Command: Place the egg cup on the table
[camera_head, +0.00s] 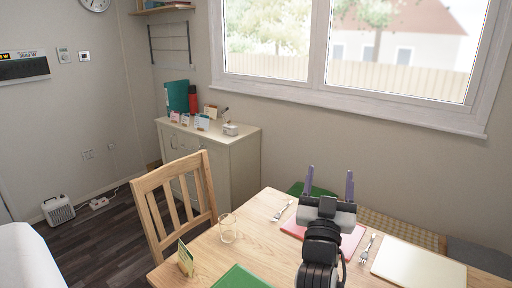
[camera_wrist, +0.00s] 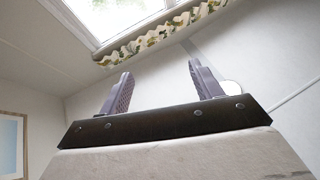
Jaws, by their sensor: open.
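My gripper (camera_head: 329,188) is open and empty above the far part of the wooden table (camera_head: 206,254) in the head view. Its two fingers point up, and nothing is between them. In the wrist view the open gripper (camera_wrist: 160,90) faces the wall, the ceiling and a skylight. I cannot make out an egg cup in either view. A small clear glass (camera_head: 228,230) stands on the table, left of my arm.
A red placemat (camera_head: 293,228) lies under my gripper, with forks (camera_head: 367,247) beside it. A cream placemat (camera_head: 420,265) is at right, a green one (camera_head: 240,278) at front. A small card (camera_head: 186,258) stands at left. A chair (camera_head: 178,200) and a cabinet (camera_head: 231,160) stand beyond.

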